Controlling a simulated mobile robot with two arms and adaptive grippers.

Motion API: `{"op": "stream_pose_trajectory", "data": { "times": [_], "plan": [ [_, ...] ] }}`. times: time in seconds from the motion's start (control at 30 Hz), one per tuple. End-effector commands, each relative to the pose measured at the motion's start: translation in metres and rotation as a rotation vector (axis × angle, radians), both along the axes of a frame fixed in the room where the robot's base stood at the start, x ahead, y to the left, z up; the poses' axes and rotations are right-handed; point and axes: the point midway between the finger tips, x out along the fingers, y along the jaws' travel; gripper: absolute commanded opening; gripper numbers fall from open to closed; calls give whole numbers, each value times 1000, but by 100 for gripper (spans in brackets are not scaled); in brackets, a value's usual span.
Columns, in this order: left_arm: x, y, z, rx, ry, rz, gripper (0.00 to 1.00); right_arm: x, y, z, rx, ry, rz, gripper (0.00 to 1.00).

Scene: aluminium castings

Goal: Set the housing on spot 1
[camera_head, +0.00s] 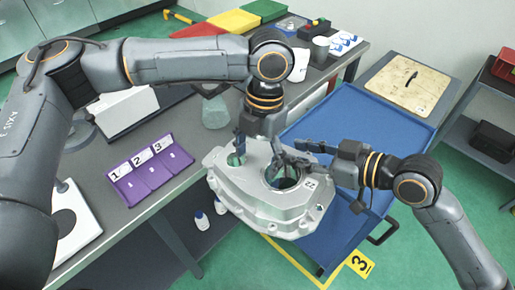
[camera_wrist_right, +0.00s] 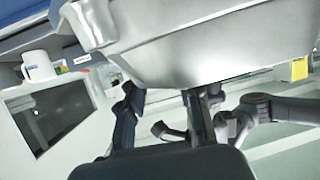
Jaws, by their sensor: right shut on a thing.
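The housing (camera_head: 245,205) is a large silver casting with two round openings and a label on its right side. It appears held up level in front of the table edge and the blue cart. My right gripper (camera_head: 293,158) comes in from the right and is shut on the housing at its right opening. In the right wrist view the housing (camera_wrist_right: 215,45) fills the top, close above the gripper fingers (camera_wrist_right: 165,112). My left gripper (camera_head: 258,152) points down over the housing's top between the openings; its grip is unclear. No spot marked 1 shows on the cart.
A purple tray (camera_head: 127,188) labelled 1, 2, 3 lies on the grey table (camera_head: 105,222). The blue cart (camera_head: 352,120) has a bare top beside the housing. White bottles (camera_head: 201,220) stand below the table edge.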

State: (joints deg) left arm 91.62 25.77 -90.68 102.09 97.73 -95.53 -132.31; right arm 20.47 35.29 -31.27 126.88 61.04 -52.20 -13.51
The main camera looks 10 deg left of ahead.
Motion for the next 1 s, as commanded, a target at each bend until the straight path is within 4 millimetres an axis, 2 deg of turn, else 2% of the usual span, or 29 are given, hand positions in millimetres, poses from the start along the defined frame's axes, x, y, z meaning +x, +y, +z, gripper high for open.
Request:
{"op": "stream_pose_trajectory", "data": {
  "times": [0.03, 0.13, 0.4, 0.5, 0.8, 0.87, 1.0],
  "plan": [
    [0, 0, 0, 1, 2, 0, 72, 1, 1, 6, 14, -9, -1, 0],
    [0, 0, 0, 1, 2, 0, 71, 1, 1, 6, 14, -9, -1, 0],
    [0, 0, 0, 1, 1, 1, 16, 1, 1, 5, 12, -7, -1, 0],
    [0, 0, 0, 1, 1, 1, 0, 0, 1, 4, 8, -6, -1, 0],
    [0, 0, 0, -1, 0, 1, 0, 0, 0, 2, 4, -3, -1, 0],
    [0, 0, 0, -1, 0, 1, 10, 0, 0, 1, 3, -2, -1, 0],
    [0, 0, 0, -1, 0, 1, 39, 0, 0, 1, 3, -2, -1, 0]
  ]
}}
